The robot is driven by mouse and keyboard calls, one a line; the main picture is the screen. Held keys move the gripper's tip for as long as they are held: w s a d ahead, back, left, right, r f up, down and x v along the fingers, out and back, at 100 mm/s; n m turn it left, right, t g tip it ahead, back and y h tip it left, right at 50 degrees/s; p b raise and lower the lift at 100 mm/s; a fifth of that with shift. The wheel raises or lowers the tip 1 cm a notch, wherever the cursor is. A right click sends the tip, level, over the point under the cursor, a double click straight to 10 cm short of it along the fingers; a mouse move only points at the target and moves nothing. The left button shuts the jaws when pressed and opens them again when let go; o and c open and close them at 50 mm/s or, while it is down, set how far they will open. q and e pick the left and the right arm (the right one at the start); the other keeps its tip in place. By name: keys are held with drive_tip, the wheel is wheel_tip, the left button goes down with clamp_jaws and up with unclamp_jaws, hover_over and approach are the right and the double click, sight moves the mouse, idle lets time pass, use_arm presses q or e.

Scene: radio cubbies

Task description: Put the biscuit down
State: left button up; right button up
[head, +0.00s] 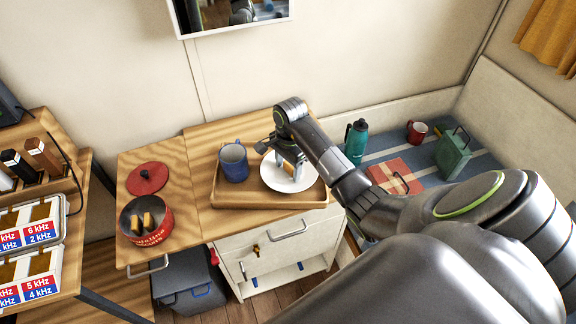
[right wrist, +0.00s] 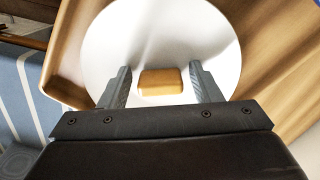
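A golden-brown biscuit (right wrist: 160,82) lies on the white plate (right wrist: 185,35) in the right wrist view. My right gripper (right wrist: 160,70) is open, with one finger on each side of the biscuit and a narrow gap at both sides. In the head view the right gripper (head: 289,167) points down over the plate (head: 273,181), which sits on a wooden tray (head: 240,201). The biscuit under it cannot be made out there. My left gripper is not in view.
A blue mug (head: 234,162) stands on the tray, left of the plate. A red tin (head: 157,232) holding biscuits (head: 148,220) and a red lid (head: 147,178) are farther left. A teal flask (head: 356,142) stands on the bench to the right.

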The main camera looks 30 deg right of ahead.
sight(288, 165)
drive_tip(key=shift+o, duration=0.3)
drive_tip(key=shift+r, duration=0.1)
drive_tip(key=shift+r+p, duration=0.2)
drive_tip(key=shift+p, duration=0.1)
wheel_tip(288, 165, up, 5)
drive_tip(key=shift+w+d+f+b, duration=0.1)
drive_tip(key=shift+d+f+b, duration=0.1)
drive_tip(key=shift+b, duration=0.45)
wheel_tip(288, 165, up, 7)
drive_tip(key=p, duration=0.6)
drive_tip(key=shift+p, duration=0.35)
